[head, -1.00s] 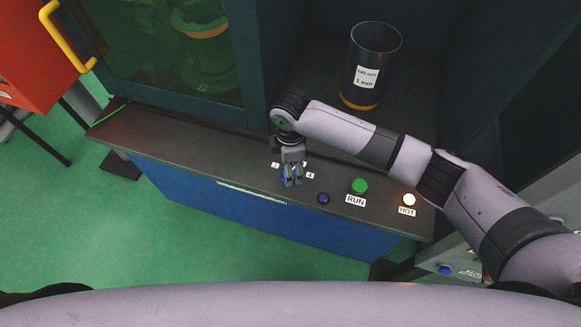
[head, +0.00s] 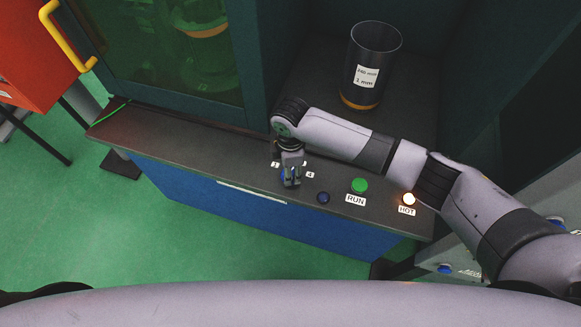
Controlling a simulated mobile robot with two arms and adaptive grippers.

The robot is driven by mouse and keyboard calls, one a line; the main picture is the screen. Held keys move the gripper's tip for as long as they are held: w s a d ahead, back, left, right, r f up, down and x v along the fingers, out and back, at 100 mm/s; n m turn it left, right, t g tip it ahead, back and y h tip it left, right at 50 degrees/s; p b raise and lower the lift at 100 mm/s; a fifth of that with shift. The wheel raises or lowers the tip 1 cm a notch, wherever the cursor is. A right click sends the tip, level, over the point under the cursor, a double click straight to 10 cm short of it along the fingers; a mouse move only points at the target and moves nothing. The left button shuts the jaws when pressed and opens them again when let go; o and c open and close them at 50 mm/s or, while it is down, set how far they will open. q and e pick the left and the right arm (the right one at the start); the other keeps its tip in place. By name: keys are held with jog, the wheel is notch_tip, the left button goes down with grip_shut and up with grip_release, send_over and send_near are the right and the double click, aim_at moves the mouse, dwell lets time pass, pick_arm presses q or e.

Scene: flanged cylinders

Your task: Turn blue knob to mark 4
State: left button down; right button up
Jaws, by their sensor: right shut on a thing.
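The blue knob (head: 284,176) sits on the dark ledge of the cabinet and is mostly hidden by my right gripper (head: 291,180). My right gripper points down and is shut on the knob. The mark 4 label (head: 310,175) shows just right of the gripper. Another small mark label (head: 275,164) shows to its left, too small to read surely. The knob's pointer is hidden, so its setting cannot be told. My left gripper is not in view.
Right of the knob on the ledge (head: 170,137) are a dark blue button (head: 323,198), a green RUN button (head: 359,186) and a lit HOT lamp (head: 408,199). A dark labelled cylinder (head: 370,65) stands behind my right arm. A green-glazed door (head: 165,45) is at left.

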jog(key=c, duration=0.4)
jog(key=shift+r+m+p, duration=0.25)
jog(key=shift+m+p, duration=1.45)
jog(key=shift+p, duration=0.15)
jog(key=m+p, duration=0.3)
jog(key=shift+f+m, duration=0.1)
jog(key=shift+m, duration=0.3)
jog(key=shift+m+p, duration=0.45)
jog(key=shift+m, duration=0.35)
jog(key=shift+f, duration=0.1)
jog(key=o, duration=1.2)
jog(key=shift+c, duration=0.2)
